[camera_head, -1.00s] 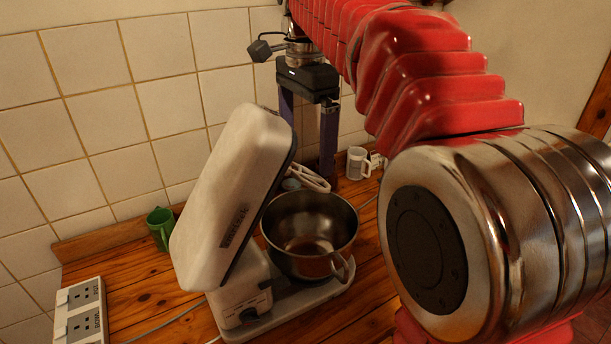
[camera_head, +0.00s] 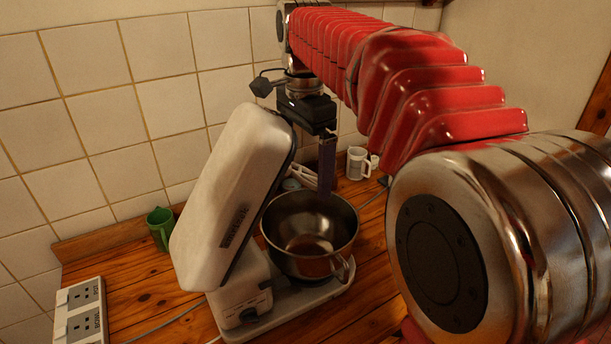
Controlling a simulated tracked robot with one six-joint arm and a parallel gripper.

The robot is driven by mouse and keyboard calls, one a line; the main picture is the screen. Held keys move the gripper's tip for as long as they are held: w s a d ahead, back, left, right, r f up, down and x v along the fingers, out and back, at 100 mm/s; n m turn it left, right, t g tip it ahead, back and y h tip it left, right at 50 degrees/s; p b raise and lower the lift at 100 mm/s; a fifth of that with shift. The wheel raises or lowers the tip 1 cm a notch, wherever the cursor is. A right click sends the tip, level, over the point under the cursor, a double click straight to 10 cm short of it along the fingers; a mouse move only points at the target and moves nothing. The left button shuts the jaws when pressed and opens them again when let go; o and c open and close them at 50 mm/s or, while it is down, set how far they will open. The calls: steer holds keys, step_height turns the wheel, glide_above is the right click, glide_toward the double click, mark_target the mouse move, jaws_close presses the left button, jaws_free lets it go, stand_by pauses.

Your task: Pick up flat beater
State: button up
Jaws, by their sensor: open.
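The flat beater (camera_head: 301,176) is a pale, looped piece just behind the mixing bowl, partly hidden by the mixer head and my gripper. My gripper (camera_head: 325,180) points down over the back of the bowl, close to the beater in the picture. One dark purple finger shows clearly; the other is hidden. The jaws are open, and nothing is seen held between them. I cannot tell whether the finger touches the beater.
The white stand mixer (camera_head: 228,200) has its head tilted up, left of my gripper. Its steel bowl (camera_head: 287,240) stands in front. A white mug (camera_head: 357,163) is behind right, a green mug (camera_head: 160,229) at left. A socket plate (camera_head: 81,312) is at front left.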

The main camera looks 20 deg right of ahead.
steer(key=c, duration=1)
steer(key=shift+d+r, duration=0.1)
steer(key=shift+r, duration=0.05)
steer(key=shift+w+d, duration=0.15)
steer(key=shift+d, duration=0.1)
steer(key=shift+c, duration=0.4)
steer(key=w+d, duration=0.2)
steer(key=d, duration=0.8)
steer(key=w+d, duration=0.3)
steer(key=d, duration=0.7)
steer(key=w+d, duration=0.3)
steer(key=d, duration=0.7)
steer(key=shift+d, duration=0.15)
steer(key=c, duration=0.6)
